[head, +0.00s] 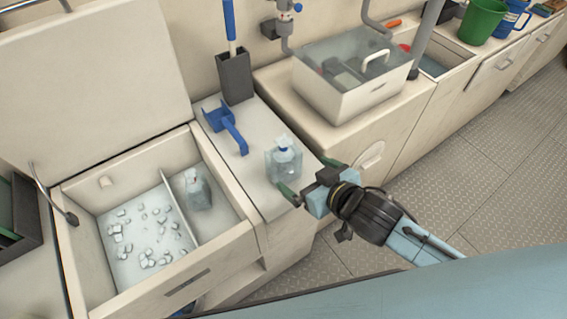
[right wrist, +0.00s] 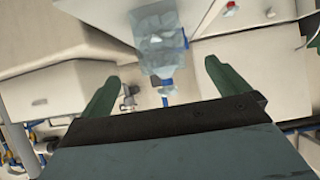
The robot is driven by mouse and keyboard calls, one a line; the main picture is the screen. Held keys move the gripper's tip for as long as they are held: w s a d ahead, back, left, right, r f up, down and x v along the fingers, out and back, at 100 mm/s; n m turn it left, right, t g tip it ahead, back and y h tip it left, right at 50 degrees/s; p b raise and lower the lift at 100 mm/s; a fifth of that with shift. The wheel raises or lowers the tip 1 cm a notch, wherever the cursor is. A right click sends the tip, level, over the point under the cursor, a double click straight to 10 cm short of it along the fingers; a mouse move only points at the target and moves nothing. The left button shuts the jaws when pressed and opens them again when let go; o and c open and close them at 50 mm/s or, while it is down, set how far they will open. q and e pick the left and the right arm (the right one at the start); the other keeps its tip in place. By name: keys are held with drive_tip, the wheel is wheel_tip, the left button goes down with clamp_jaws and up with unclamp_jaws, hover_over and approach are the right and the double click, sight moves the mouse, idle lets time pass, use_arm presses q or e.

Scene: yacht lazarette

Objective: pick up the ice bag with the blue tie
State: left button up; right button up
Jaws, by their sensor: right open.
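A clear ice bag (head: 284,165) with a blue tie near its top stands on the white counter (head: 262,200) beside the open ice chest. A clear bag also shows between and beyond my fingers in the right wrist view (right wrist: 158,48). My right gripper (head: 303,174) is open, its green fingers just right of the bag; I cannot tell whether they touch it. The gripper's fingers (right wrist: 162,72) show nothing clamped between them. A second bag (head: 198,192) stands in the chest's right compartment; its tie colour is unclear. My left gripper is not in view.
The open chest (head: 185,272) holds loose ice cubes in its left compartment. A blue scoop (head: 228,128) lies behind the bag, near a dark holder (head: 235,78). A clear-lidded box (head: 350,85) stands at the back right. The floor (head: 450,170) at right is clear.

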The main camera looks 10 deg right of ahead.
sight(291, 167)
drive_tip(key=b+x, duration=0.1)
drive_tip(key=x, duration=0.4)
drive_tip(key=shift+w+f, duration=0.25)
drive_tip(key=shift+f, duration=0.05)
drive_tip(key=x, duration=0.2)
drive_tip(key=b+x, duration=0.1)
drive_tip(key=shift+w+a+f, duration=0.2)
drive_tip(key=shift+a+f, duration=0.05)
drive_tip(key=shift+a, duration=0.1)
drive_tip(key=shift+w+a+f+b, duration=0.1)
drive_tip(key=shift+w+f+b, duration=0.15)
drive_tip(key=shift+w+b, duration=0.1)
drive_tip(key=shift+w+a, duration=0.1)
drive_tip(key=shift+w, duration=0.05)
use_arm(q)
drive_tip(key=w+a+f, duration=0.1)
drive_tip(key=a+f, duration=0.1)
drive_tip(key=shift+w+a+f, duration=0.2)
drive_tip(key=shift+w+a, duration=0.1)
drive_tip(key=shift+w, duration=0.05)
use_arm(e)
drive_tip(key=shift+c, duration=0.4)
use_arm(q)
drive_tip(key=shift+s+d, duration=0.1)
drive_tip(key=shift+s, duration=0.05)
use_arm(e)
drive_tip(key=c, duration=1.2)
